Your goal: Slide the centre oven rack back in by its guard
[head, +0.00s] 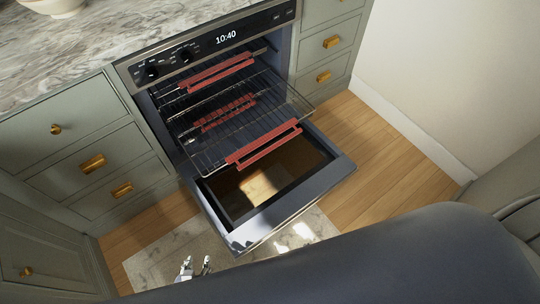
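The oven (215,50) stands in the counter with its door (342,172) folded down. The centre rack (215,152) is pulled well out over the door, and a red guard (264,146) runs along its front edge. A red guard (216,74) on the upper rack sits further back in the oven. Another red guard (224,112) shows through the centre rack's wires, deeper inside. My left gripper (197,263) is low at the bottom of the view, in front of the door and apart from the rack; its fingers are spread and empty. My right gripper is not in view.
Green drawers with brass handles (93,163) flank the oven on both sides. A marble counter (90,40) with a pale bowl (52,5) is at the upper left. A rug (155,266) lies on the wooden floor (375,150). A pale wall (450,75) stands at the right.

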